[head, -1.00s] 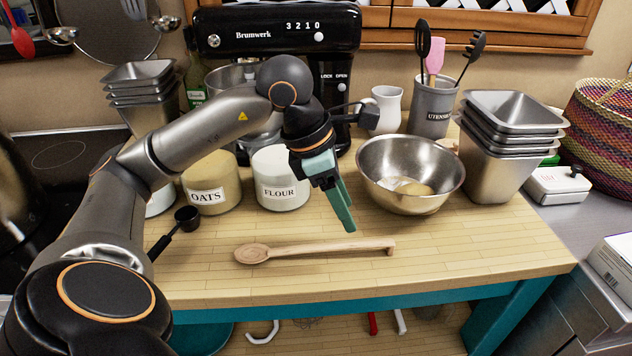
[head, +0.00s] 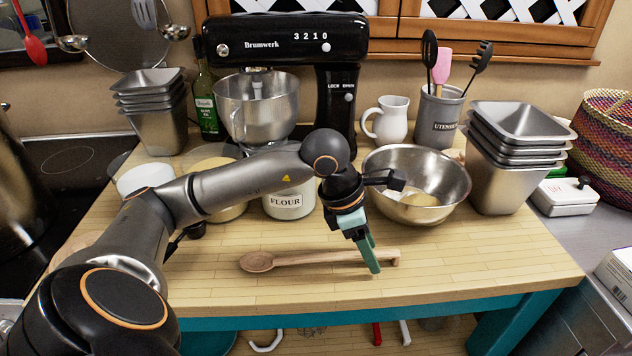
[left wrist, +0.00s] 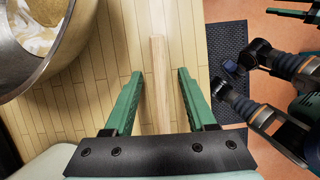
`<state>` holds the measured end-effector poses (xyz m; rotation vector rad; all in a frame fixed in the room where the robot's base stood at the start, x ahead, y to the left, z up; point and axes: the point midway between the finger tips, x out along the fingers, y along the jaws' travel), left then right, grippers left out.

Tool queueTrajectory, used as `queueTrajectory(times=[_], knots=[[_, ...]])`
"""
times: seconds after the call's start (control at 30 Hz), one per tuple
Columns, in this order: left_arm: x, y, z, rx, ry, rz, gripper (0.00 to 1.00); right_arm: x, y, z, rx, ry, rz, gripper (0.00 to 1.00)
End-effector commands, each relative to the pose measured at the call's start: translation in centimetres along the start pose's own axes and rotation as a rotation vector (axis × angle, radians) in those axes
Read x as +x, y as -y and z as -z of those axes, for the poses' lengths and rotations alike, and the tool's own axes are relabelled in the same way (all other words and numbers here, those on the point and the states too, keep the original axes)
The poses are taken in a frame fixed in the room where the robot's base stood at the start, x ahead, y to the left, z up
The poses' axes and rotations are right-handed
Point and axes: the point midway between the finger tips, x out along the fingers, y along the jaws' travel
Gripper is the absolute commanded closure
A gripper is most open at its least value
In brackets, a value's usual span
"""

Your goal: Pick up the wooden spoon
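The wooden spoon (head: 310,258) lies flat on the wooden worktop (head: 470,270), its bowl to the left and its handle end to the right. My left gripper (head: 370,258) is low over the handle near its right end. In the left wrist view the two green fingers of the left gripper (left wrist: 160,90) are apart, with the spoon's handle (left wrist: 159,85) running between them. A gap shows on both sides, so neither finger touches the handle. The spoon's bowl is out of the left wrist view. My right gripper does not show in the head view; a fingertip-like green part (left wrist: 292,12) shows at the left wrist view's edge.
A metal bowl (head: 385,160) stands behind the spoon's handle end. The flour canister (head: 287,205) stands behind the spoon, and stacked metal tins (head: 500,180) stand to the right. The worktop's front edge is close before the spoon. The worktop right of the spoon is clear.

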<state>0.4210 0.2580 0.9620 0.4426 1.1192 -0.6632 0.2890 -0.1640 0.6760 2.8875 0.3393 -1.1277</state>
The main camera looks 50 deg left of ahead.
Motion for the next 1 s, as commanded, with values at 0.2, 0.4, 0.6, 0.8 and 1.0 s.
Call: queueTrajectory(times=[0.2, 0.4, 0.6, 0.8, 1.0], knots=[[-0.05, -0.02, 0.0, 0.0, 0.0, -0.001, 0.68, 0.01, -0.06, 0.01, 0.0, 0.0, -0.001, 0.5], [-0.06, -0.02, 0.0, 0.0, 0.0, -0.001, 0.91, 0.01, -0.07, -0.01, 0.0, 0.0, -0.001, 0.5], [-0.07, -0.03, 0.0, 0.0, 0.0, -0.001, 1.0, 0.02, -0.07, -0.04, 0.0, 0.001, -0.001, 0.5], [-0.08, -0.03, 0.0, 0.0, 0.0, -0.001, 1.0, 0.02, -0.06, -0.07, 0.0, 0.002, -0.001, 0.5], [-0.08, -0.02, 0.0, 0.0, 0.0, -0.001, 1.0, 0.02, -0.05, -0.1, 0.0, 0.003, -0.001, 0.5]])
